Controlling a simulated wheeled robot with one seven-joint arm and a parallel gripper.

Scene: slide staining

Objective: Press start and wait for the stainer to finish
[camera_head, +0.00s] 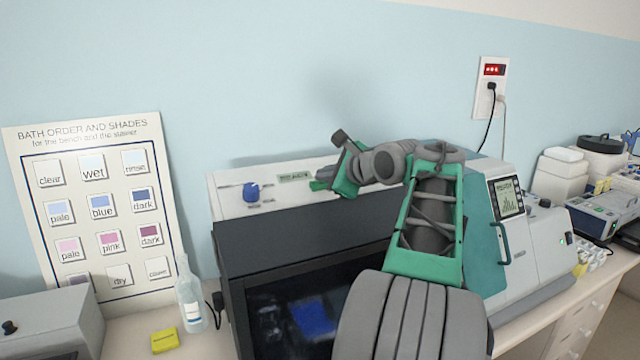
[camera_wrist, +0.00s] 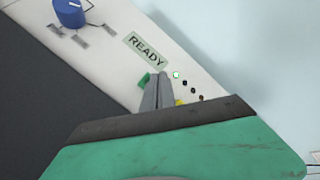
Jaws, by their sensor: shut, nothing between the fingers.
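The stainer is a wide machine with a white top panel (camera_head: 232,202) and a dark front with a window (camera_head: 262,318). In the wrist view its display (camera_wrist: 146,49) reads READY. A green button (camera_wrist: 145,79) shows just left of my fingertips, and a yellow one (camera_wrist: 181,102) is partly hidden to their right. A small lamp (camera_wrist: 176,74) glows green, with several dark lamps beside it. My gripper (camera_wrist: 158,78) is shut and empty, its tips over the panel by the green button. I cannot tell whether they touch. In the head view my gripper (camera_head: 318,181) is at the panel's display.
A blue knob (camera_head: 251,191) sits on the panel left of the display. A bath order chart (camera_head: 98,285), a bottle (camera_head: 189,300) and a yellow block (camera_head: 165,340) are at left. Another machine with a screen (camera_head: 508,197) stands right, partly behind my arm.

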